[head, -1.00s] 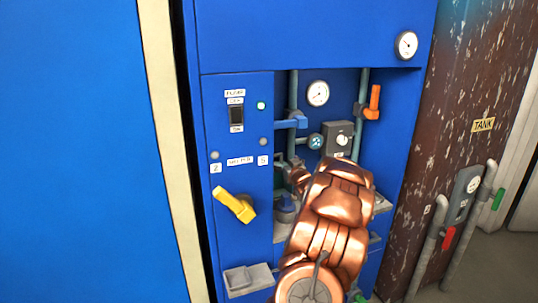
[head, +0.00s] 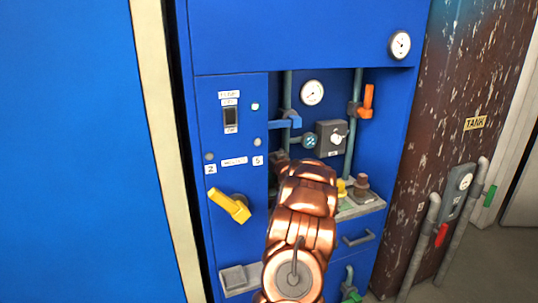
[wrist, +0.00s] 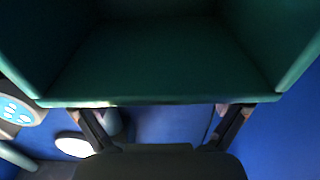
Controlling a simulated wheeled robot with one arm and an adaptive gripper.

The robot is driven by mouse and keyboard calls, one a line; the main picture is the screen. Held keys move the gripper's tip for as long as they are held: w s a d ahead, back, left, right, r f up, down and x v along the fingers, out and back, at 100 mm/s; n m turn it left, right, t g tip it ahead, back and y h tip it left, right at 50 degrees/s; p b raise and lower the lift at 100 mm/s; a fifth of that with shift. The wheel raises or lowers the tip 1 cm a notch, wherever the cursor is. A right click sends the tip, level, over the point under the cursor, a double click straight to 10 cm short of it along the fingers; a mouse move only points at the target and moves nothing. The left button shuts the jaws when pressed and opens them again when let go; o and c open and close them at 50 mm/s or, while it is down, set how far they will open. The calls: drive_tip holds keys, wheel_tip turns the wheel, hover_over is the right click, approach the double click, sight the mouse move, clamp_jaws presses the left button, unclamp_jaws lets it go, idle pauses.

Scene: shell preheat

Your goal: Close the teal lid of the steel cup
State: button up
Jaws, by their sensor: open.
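A dark teal, hollow shape (wrist: 160,60) with a flat face and two side walls fills the upper wrist view, very close. It may be the teal lid seen from inside, but I cannot be sure. My gripper (wrist: 160,108) is open, its two fingers spread wide at the shape's lower edge. I cannot tell whether they touch it. In the head view my copper arm reaches into the cabinet recess and hides the gripper's tips. The steel cup cannot be made out in either current view.
The blue cabinet recess holds pipes, a gauge (head: 312,92), a grey control box (head: 332,138) and a blue-handled valve (head: 284,123). A shelf (head: 365,208) with small brown and yellow fittings is right of my arm. A yellow lever (head: 230,207) sticks out at left.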

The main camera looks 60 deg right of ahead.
drive_tip(key=c, duration=1.7)
